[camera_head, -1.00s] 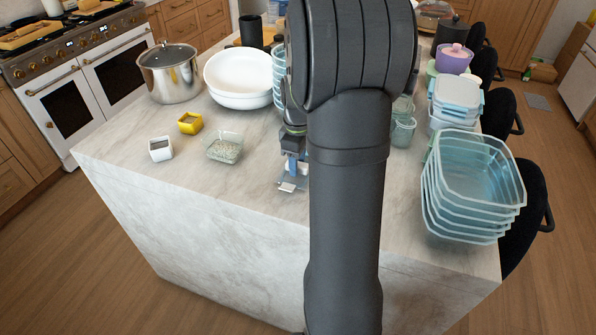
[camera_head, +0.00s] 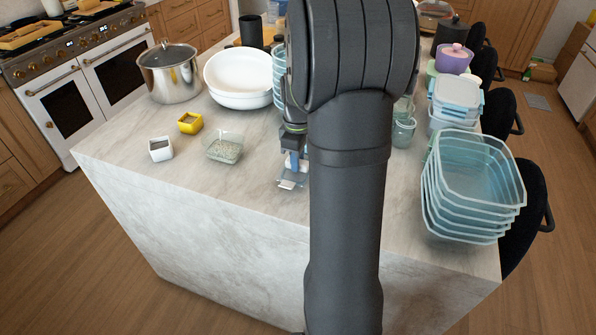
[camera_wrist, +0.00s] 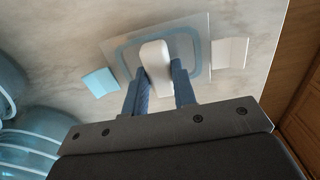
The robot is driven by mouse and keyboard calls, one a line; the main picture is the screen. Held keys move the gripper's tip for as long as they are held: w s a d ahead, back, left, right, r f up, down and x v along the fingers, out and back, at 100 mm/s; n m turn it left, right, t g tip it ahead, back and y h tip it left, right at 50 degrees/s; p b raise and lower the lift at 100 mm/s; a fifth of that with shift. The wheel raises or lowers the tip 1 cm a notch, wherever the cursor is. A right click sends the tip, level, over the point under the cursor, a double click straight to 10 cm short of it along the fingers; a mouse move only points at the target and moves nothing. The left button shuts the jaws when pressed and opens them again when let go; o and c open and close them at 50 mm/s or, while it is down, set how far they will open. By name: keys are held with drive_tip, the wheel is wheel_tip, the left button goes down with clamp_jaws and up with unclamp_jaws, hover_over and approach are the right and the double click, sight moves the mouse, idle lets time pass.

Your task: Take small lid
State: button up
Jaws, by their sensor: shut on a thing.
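The small lid (camera_wrist: 200,32) is a clear rectangular panel with a blue seal line, a pale grip (camera_wrist: 155,62) in its middle and side clips. In the wrist view, my gripper (camera_wrist: 160,76) has its blue fingers on either side of the pale grip, shut on it. In the head view, the lid (camera_head: 287,184) shows at the lower end of my gripper (camera_head: 294,164), near the front edge of the counter. My arm hides part of it. I cannot tell whether the lid touches the counter.
A glass dish of grains (camera_head: 224,149), a white box (camera_head: 160,149) and a yellow box (camera_head: 190,123) stand to the left. White bowls (camera_head: 238,75) and a pot (camera_head: 169,73) are behind. Stacked clear containers (camera_head: 472,190) stand at right.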

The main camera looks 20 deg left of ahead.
drive_tip(key=shift+r, duration=1.5)
